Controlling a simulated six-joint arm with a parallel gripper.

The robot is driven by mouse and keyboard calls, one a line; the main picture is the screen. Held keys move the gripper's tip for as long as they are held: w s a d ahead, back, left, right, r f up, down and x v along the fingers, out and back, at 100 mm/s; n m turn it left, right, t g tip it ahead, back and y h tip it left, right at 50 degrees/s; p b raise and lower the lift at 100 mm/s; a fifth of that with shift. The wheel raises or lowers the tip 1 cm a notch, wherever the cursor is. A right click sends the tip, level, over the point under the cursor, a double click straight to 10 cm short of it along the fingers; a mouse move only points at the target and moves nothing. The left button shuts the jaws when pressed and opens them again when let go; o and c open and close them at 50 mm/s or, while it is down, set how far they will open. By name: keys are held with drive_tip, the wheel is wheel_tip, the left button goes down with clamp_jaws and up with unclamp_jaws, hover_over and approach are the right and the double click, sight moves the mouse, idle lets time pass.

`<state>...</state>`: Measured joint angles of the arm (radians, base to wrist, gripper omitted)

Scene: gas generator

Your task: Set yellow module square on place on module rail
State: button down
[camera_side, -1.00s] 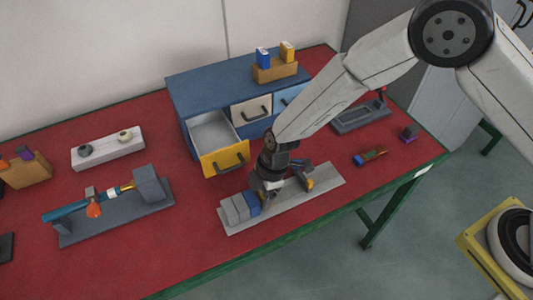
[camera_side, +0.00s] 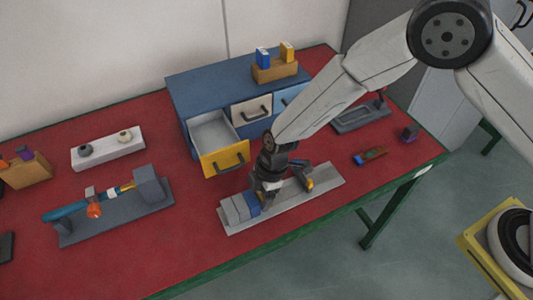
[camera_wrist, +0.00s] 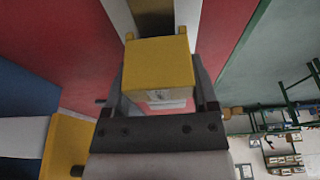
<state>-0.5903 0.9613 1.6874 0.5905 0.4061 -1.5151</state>
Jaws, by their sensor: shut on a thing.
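My gripper (camera_side: 267,188) is shut on the yellow module (camera_wrist: 158,62), which sits between its two fingers in the wrist view. In the side view the gripper is low over the grey module rail (camera_side: 290,204), just right of a blue module (camera_side: 252,202). Two grey modules (camera_side: 234,210) stand left of the blue one at the rail's left end. My gripper mostly hides the yellow module there, so I cannot tell whether it touches the rail or the blue module.
A dark lever-like part with a yellow piece (camera_side: 309,184) stands on the rail right of my gripper. The open yellow-fronted drawer (camera_side: 225,160) is close behind. A small multicoloured part (camera_side: 370,156) lies to the right. The rail's right end is bare.

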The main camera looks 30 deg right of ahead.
drive_tip(key=shift+w+a+r, duration=0.15)
drive_tip(key=shift+a+r, duration=0.15)
drive_tip(key=shift+a, duration=0.05)
idle(0.6)
drive_tip(key=shift+w+d+r, duration=0.25)
drive_tip(key=shift+w+r, duration=0.1)
drive_tip(key=shift+r, duration=0.1)
drive_tip(key=w+d+r+m+t+h, duration=0.1)
drive_tip(key=w+d+r+m, duration=0.2)
drive_tip(key=d+r+m, duration=0.4)
drive_tip(key=w+d+r+m+t+h, duration=0.1)
drive_tip(key=w+d+r+m, duration=0.2)
drive_tip(key=d+r, duration=1.6)
drive_tip(key=d+m, duration=0.4)
drive_tip(key=shift+d+r+m+t, duration=0.3)
drive_tip(key=shift+d+t, duration=0.05)
drive_tip(key=shift+t, duration=0.05)
